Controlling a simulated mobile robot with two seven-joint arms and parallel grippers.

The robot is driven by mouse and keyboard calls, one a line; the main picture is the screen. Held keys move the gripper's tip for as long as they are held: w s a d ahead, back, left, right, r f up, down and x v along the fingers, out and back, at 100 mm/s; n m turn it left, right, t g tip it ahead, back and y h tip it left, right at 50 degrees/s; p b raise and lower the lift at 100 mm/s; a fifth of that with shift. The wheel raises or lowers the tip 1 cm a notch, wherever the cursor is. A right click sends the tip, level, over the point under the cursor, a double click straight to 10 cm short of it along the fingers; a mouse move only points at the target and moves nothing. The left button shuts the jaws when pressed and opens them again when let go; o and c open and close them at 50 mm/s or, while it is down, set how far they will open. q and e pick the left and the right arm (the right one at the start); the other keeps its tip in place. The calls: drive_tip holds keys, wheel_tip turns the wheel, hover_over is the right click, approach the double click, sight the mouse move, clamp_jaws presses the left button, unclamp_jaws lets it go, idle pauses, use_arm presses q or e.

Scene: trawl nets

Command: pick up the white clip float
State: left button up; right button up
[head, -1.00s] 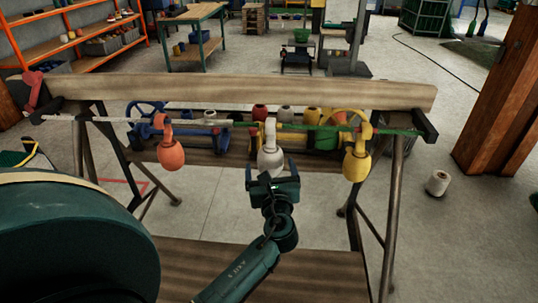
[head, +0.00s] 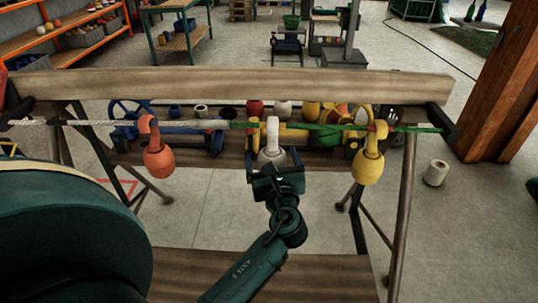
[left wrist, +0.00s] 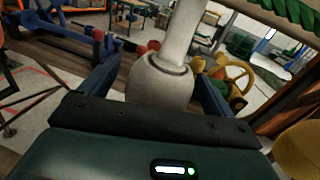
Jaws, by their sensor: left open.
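The white clip float (head: 272,151) hangs by its hook from a rope (head: 330,128) between an orange float (head: 158,160) on its left and a yellow float (head: 369,166) on its right. My left gripper (head: 276,172) is open at the lower part of the white float and hides its bottom in the head view. In the left wrist view the white float (left wrist: 160,82) stands between the two spread fingers (left wrist: 160,98). I cannot tell whether either finger touches it. My right gripper is not in view.
A long wooden beam (head: 230,83) runs above and behind the rope. A shelf behind the rope holds several coloured floats and a blue wheel (head: 124,118). A white roll (head: 435,173) stands on the floor at right. A wooden post (head: 507,90) rises at far right.

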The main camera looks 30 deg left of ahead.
use_arm(q)
drive_tip(key=shift+w+a, duration=0.1)
drive_tip(key=shift+a, duration=0.05)
drive_tip(key=shift+c, duration=0.3)
drive_tip(key=c, duration=1)
